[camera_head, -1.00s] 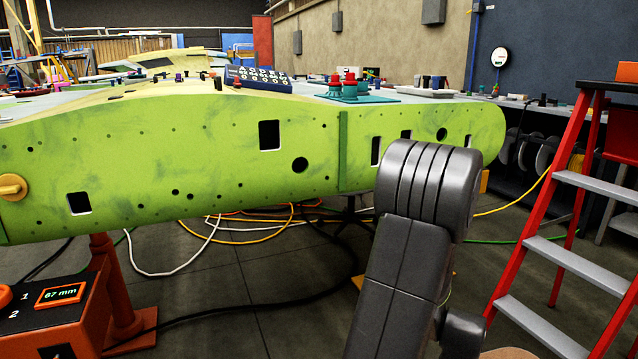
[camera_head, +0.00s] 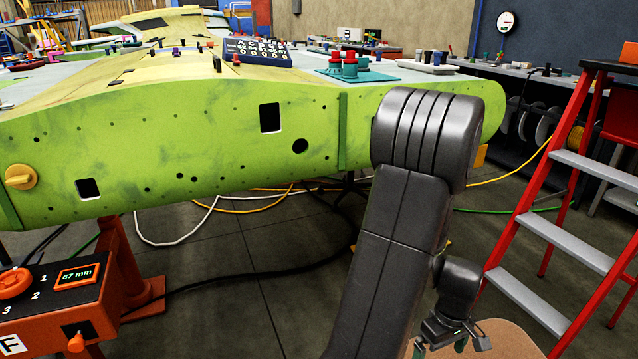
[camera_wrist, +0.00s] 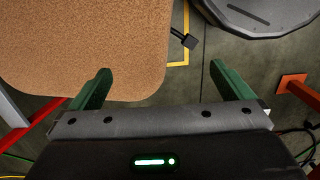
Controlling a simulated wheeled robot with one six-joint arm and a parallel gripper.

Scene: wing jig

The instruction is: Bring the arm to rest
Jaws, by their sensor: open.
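My dark grey arm (camera_head: 390,240) rises from the lower edge of the head view, in front of the green wing (camera_head: 200,150). It is bent at a ribbed joint, and its far part folds down behind it. My gripper (camera_head: 440,350) shows small at the lower right, pointing down and partly cut off by the picture edge. In the wrist view my gripper (camera_wrist: 159,70) has its two green fingers wide apart with nothing between them. A cork-brown surface (camera_wrist: 85,40) lies below the left finger; the height between them cannot be told.
A red stepladder (camera_head: 560,210) stands at right. An orange control box (camera_head: 60,300) stands at lower left, reading 67 mm. Cables (camera_head: 240,285) cross the floor under the wing. A dark round object (camera_wrist: 265,15) shows at the top right of the wrist view.

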